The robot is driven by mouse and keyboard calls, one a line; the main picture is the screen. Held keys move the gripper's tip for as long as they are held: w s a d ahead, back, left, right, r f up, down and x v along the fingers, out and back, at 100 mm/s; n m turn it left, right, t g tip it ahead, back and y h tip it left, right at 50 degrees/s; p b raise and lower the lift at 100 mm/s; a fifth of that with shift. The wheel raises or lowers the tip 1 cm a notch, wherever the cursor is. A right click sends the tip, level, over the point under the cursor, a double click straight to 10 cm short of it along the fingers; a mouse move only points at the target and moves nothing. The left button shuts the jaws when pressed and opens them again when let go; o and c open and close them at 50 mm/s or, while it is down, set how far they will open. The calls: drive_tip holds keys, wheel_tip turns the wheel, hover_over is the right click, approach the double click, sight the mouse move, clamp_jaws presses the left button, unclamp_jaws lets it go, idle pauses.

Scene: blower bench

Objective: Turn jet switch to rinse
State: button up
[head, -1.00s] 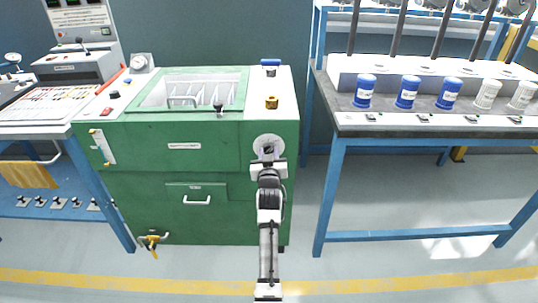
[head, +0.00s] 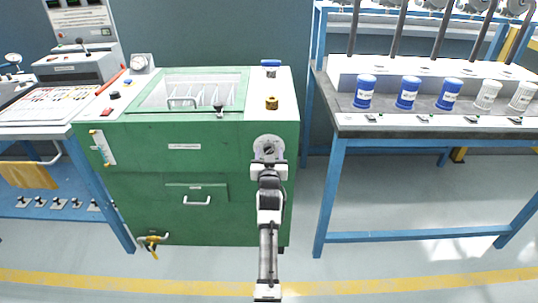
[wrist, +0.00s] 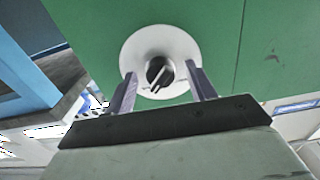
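The jet switch is a round pale dial plate with a dark knob and a light pointer bar across it. In the wrist view the jet switch (wrist: 158,72) sits on the green panel, its bar tilted from the vertical. In the head view the switch (head: 265,142) is on the upper right of the green cabinet's front, partly hidden by my gripper (head: 269,158). In the wrist view my gripper (wrist: 161,80) is open, with one finger on each side of the knob and visible gaps to it. Any lettering on the plate is not readable.
The green cabinet (head: 140,210) has a lidded basin (head: 190,90) on top and a drawer handle (head: 197,201) left of my arm. A brass knob (head: 271,103) stands on its top. A blue-framed bench (head: 430,134) with several canisters is at right. Floor in front is clear.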

drive_tip(key=s+b, duration=0.1)
drive_tip(key=s, duration=1.2)
drive_tip(key=shift+s, duration=0.4)
